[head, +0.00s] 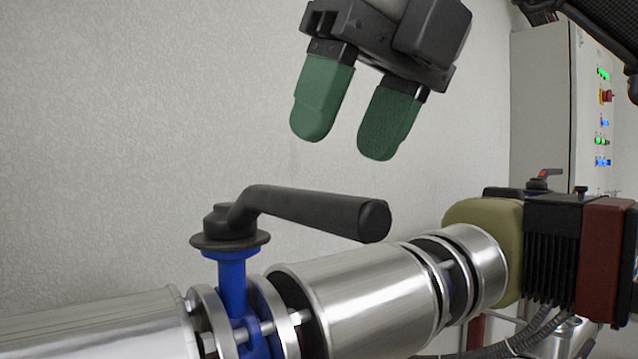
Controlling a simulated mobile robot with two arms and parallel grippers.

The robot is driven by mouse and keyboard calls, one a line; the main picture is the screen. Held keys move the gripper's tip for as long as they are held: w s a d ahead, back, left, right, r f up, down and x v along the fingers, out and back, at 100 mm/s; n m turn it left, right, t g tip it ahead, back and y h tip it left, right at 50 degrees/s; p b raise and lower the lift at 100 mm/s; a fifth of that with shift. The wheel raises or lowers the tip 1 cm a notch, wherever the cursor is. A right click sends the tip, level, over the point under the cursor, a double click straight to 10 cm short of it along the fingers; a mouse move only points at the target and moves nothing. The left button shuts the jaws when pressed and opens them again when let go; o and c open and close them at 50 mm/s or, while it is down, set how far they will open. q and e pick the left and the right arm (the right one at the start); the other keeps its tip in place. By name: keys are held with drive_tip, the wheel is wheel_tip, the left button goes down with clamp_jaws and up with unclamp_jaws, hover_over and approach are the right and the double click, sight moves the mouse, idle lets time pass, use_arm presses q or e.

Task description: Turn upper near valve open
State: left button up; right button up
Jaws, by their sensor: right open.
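A valve with a black lever handle (305,208) sits on a blue stem (232,282) between flanges of a silver pipe. The lever points to the right and slightly toward me, roughly along the pipe. My right gripper (347,140) hangs above the lever, with two green fingertips pointing down. It is open and empty, apart from the lever. The valve's inner position is hidden. My left gripper is not in view.
The silver pipe (365,298) runs across the bottom. A motor-like unit (565,248) with olive, black and dark red parts stands at the right. A grey control cabinet (540,100) with lit buttons is behind it. A pale textured wall (130,110) closes the back; space left of the gripper is clear.

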drive_tip(key=p+x, duration=0.1)
drive_tip(key=x, duration=0.4)
drive_tip(key=shift+a+f, duration=0.15)
drive_tip(key=shift+f, duration=0.05)
clamp_jaws()
